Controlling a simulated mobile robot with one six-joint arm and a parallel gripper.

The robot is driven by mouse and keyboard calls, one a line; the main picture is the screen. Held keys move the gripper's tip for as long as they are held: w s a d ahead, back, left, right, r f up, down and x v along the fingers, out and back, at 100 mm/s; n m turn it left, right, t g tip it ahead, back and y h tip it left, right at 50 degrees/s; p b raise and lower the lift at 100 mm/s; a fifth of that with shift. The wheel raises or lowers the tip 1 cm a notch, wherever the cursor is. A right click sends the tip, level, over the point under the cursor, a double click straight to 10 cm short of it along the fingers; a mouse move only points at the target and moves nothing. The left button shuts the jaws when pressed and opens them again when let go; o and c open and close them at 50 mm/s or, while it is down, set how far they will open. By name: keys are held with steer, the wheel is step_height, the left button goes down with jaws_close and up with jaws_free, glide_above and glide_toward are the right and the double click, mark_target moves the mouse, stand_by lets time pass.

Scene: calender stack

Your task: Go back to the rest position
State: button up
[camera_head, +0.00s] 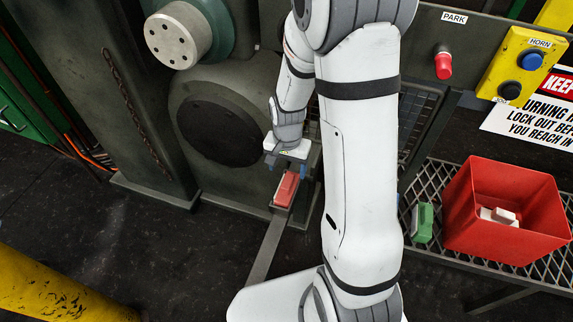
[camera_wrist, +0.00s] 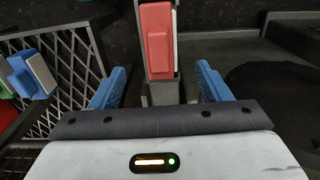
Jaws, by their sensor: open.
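My gripper (camera_head: 286,166) is at the end of my white arm, by the dark machine. Its blue fingers stand apart in the wrist view (camera_wrist: 161,88), with nothing held between them. A red block with a pale side (camera_head: 287,188) sits on a grey metal support just below the gripper in the head view. In the wrist view the red block (camera_wrist: 157,38) lies ahead, in line with the gap between the fingers. I cannot tell the exact distance from the fingertips to the block.
A red bin (camera_head: 465,222) holding pale blocks stands on a mesh shelf (camera_head: 432,180) at right, with a green block (camera_head: 423,223) beside it. A yellow button box (camera_head: 522,66) and a red knob (camera_head: 443,66) are above. A yellow rail (camera_head: 50,290) lies lower left; dark floor between is clear.

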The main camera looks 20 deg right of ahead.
steer(key=s+r+n+p, duration=0.1)
steer(key=s+r+p, duration=0.1)
steer(key=r, duration=0.8)
steer(key=s+r+n+t+p, duration=0.1)
steer(key=r+p, duration=0.4)
steer(key=r, duration=0.5)
steer(key=s+n, duration=0.1)
steer(key=s, duration=0.1)
steer(key=shift+s+n, duration=0.3)
steer(key=s+r+n+p, duration=0.1)
steer(key=s+r, duration=0.1)
steer(key=r, duration=0.2)
steer(key=s+r+n+t+p, duration=0.1)
steer(key=s+r+p, duration=0.1)
steer(key=s+r, duration=0.1)
steer(key=s+r+n+p, duration=0.1)
steer(key=s+r+p, duration=0.1)
steer(key=r, duration=0.3)
steer(key=shift+s+a+r+t, duration=0.1)
steer(key=shift+s+r+t, duration=0.05)
steer(key=shift+s, duration=0.25)
steer(key=shift+s+a+r+t, duration=0.1)
steer(key=shift+s+t, duration=0.05)
steer(key=shift+s, duration=0.2)
steer(key=shift+c, duration=0.2)
